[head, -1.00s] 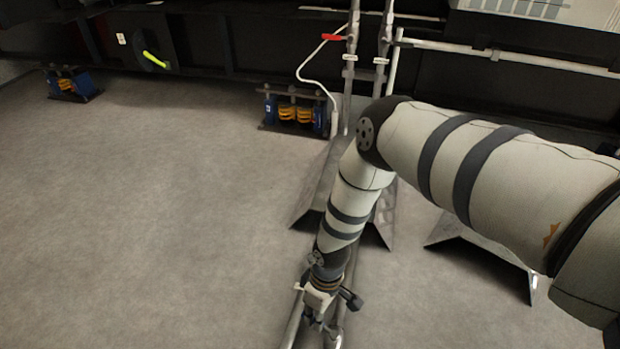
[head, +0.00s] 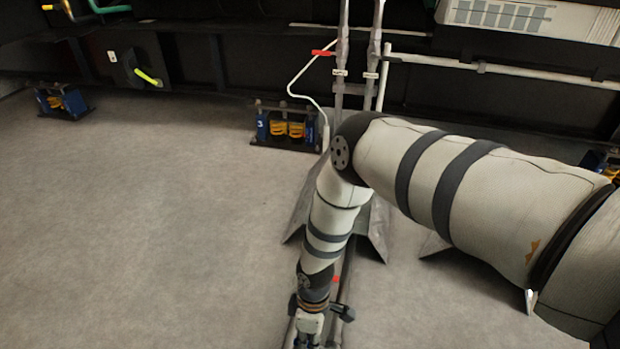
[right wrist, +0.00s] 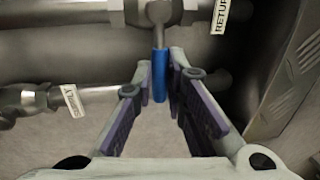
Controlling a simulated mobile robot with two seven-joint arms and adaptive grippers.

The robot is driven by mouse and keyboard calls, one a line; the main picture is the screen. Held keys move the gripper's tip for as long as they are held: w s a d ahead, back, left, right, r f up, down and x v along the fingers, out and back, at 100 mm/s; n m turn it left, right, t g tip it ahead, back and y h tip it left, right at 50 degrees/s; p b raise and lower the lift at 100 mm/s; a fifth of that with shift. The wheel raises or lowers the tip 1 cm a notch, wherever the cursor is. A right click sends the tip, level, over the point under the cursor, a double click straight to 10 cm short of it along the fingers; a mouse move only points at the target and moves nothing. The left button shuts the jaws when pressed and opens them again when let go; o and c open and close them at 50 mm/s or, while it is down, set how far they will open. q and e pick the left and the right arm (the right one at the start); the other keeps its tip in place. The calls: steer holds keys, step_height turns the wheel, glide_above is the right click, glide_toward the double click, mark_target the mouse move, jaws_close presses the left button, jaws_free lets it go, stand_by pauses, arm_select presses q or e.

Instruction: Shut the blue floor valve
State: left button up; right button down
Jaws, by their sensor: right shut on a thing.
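The blue floor valve shows in the right wrist view as a blue lever handle (right wrist: 160,82) under a grey metal valve body (right wrist: 160,14) on a pipe. My right gripper (right wrist: 161,70) has its fingertips on both sides of the blue handle and is shut on it. In the head view my right gripper (head: 309,334) is low at the bottom edge, over the floor pipes, and my arm hides most of the valve there. My left gripper is not in view.
Floor pipes run under my arm, with sloped metal plates (head: 376,235) beside them. A red handle (head: 323,52) sits on upright pipes behind. Blue mounts with yellow springs (head: 287,128) stand by the dark frame. Labels (right wrist: 72,100) hang on the pipes. The floor (head: 150,220) at left is clear.

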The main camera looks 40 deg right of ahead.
steer(key=c, duration=1.6)
jaws_free()
steer(key=shift+c, duration=0.2)
steer(key=shift+w+r, duration=0.1)
steer(key=shift+r, duration=0.2)
step_height(320, 180, up, 11)
steer(key=w+d, duration=0.1)
steer(key=d, duration=0.1)
